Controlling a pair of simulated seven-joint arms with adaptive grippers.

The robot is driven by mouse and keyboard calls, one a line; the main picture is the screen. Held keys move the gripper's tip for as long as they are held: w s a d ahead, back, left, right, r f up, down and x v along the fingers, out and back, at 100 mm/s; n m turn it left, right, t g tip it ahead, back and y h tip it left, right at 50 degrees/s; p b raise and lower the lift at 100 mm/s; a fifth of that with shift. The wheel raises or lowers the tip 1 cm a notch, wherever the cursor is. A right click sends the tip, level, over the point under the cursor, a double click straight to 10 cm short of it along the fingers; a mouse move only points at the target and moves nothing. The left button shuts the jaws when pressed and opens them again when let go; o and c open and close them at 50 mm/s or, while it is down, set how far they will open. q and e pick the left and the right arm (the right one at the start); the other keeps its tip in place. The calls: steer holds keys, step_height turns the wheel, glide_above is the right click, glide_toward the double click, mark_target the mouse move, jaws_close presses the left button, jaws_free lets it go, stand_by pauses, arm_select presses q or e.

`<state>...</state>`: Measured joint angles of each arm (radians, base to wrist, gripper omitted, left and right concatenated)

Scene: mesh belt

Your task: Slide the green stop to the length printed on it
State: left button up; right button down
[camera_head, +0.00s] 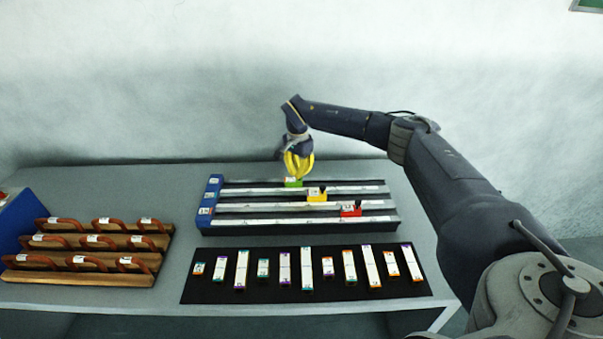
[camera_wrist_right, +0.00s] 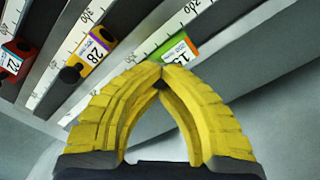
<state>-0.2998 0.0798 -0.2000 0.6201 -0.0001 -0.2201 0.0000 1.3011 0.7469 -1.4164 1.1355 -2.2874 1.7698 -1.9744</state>
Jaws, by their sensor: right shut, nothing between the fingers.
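The green stop (camera_head: 293,182) sits on the rearmost rail of the rail fixture (camera_head: 390,222), on the far side of the yellow and red stops. In the right wrist view the green stop (camera_wrist_right: 176,50) carries a white label that reads roughly 15, partly hidden. My right gripper (camera_head: 299,176) is shut with its yellow fingertips together, right at the green stop. In the wrist view its fingertips (camera_wrist_right: 160,72) overlap the stop's lower edge; I cannot tell whether they touch it. My left gripper is not in view.
The yellow stop (camera_head: 316,194), labelled 28, and the red stop (camera_head: 350,209), labelled 22, sit on nearer rails with printed scales. Several labelled strips lie on a black mat (camera_head: 212,289) in front. Wooden racks (camera_head: 95,279) with brown handles stand at left.

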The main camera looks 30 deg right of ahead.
mark_target(292, 179)
steer(key=shift+w+a+r, duration=0.1)
steer(key=shift+w+a, duration=0.2)
steer(key=shift+a, duration=0.25)
steer(key=shift+w+a, duration=0.3)
steer(key=shift+a, duration=0.2)
steer(key=c, duration=1.3)
jaws_free()
steer(key=shift+d, duration=0.1)
step_height(292, 179, up, 12)
